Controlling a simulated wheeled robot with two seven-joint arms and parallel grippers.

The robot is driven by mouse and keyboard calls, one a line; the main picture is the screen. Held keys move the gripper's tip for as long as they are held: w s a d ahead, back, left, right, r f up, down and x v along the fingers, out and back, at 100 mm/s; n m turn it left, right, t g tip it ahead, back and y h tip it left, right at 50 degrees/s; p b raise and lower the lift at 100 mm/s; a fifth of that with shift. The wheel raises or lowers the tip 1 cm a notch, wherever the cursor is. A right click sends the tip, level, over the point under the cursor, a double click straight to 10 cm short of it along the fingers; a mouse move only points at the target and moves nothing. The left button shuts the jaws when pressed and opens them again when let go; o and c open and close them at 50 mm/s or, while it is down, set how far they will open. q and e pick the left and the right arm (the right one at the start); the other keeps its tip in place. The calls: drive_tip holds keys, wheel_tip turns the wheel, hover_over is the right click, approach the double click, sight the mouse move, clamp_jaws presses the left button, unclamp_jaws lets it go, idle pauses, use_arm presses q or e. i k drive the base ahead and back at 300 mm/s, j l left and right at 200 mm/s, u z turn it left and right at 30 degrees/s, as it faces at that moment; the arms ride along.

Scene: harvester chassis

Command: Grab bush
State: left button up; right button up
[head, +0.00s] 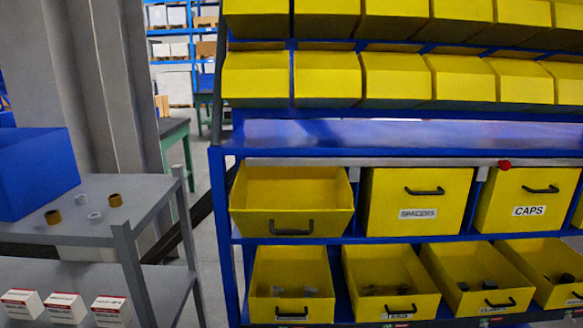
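Several small ring-shaped parts lie on the grey table at the left in the head view. Two are brass-brown, one at the left (53,217) and one at the right (115,200). Two are light grey, one at the back (81,199) and one nearer the front (95,217). They lie apart from each other. No label shows which of them is called a bush. Neither of my grippers is in view.
A blue bin (36,172) stands on the grey table (140,190), left of the rings. White-and-red boxes (65,306) sit on its lower shelf. A blue rack (228,240) with yellow bins fills the right; an open yellow bin (290,196) faces me. A narrow floor gap separates table and rack.

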sight(53, 217)
drive_tip(key=u, duration=1.35)
